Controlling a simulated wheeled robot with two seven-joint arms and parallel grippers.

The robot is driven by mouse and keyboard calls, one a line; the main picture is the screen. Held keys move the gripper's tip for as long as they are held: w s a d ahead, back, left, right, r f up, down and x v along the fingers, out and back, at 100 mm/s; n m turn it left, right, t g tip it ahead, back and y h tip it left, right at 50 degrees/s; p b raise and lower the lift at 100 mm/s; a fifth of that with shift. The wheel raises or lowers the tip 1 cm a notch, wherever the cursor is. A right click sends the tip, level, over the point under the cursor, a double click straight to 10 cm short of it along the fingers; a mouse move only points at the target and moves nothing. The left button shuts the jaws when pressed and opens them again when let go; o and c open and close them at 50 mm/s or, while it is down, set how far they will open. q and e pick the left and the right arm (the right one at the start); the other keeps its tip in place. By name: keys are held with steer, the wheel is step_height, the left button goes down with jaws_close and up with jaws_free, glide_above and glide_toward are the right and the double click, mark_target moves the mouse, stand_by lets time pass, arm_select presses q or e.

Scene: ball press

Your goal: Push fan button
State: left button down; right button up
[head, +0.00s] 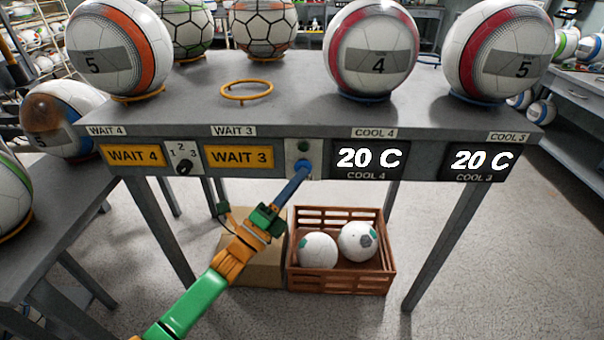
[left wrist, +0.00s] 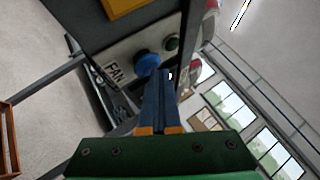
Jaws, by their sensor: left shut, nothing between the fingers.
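The fan panel (head: 314,147) is a small light plate on the table's front edge, between the WAIT 3 sign and the left COOL 4 display. It carries a dark green round piece at the top and a blue button (head: 303,164) below. In the left wrist view the FAN label (left wrist: 115,73) stands beside the blue button (left wrist: 146,63), with the green piece (left wrist: 171,43) near it. My left gripper (head: 303,172) is shut and empty, its blue fingertips (left wrist: 166,74) right at the blue button. I cannot tell whether they touch it. My right gripper is not in view.
The grey table (head: 200,85) holds several balls on rings and one empty orange ring (head: 246,92). A dial (head: 184,160) sits left of WAIT 3. Below stand a brown crate (head: 340,282) with two balls and a cardboard box (head: 250,262). Another table is at left.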

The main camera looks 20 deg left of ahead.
arm_select(q)
steer(key=shift+s, duration=0.1)
steer(key=s+d+p, duration=0.1)
steer(key=s+p, duration=0.3)
steer(key=s, duration=0.2)
steer(key=shift+s+d, duration=0.2)
steer(key=shift+d, duration=0.2)
stand_by(0.3)
